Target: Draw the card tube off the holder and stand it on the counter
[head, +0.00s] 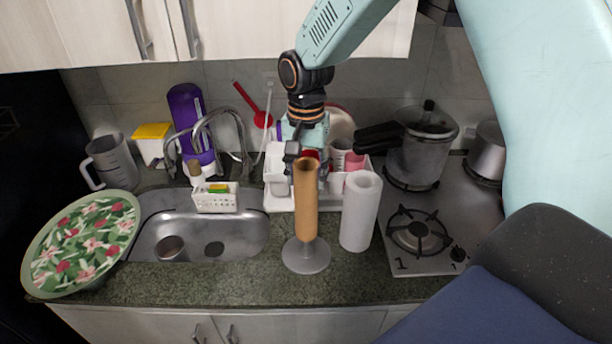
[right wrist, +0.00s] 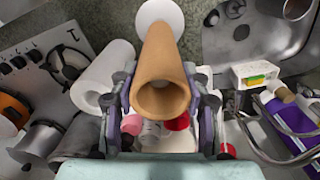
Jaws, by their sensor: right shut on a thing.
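The brown card tube (head: 306,205) stands upright over the round grey holder base (head: 306,257) near the counter's front edge. Its lower end is close to the base; whether a rod is still inside it I cannot tell. In the right wrist view the tube (right wrist: 165,62) points its open end at the camera, with the pale disc of the holder (right wrist: 160,12) beyond it. My right gripper (head: 306,160) is shut on the tube's upper part, with a finger on each side in the wrist view (right wrist: 161,88). My left gripper is not in view.
A white paper roll (head: 360,212) stands just right of the tube on the counter (head: 240,287). A white rack (head: 277,200) is behind, the sink (head: 190,235) to the left, the stove (head: 432,255) to the right. Counter left of the holder is bare along the front.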

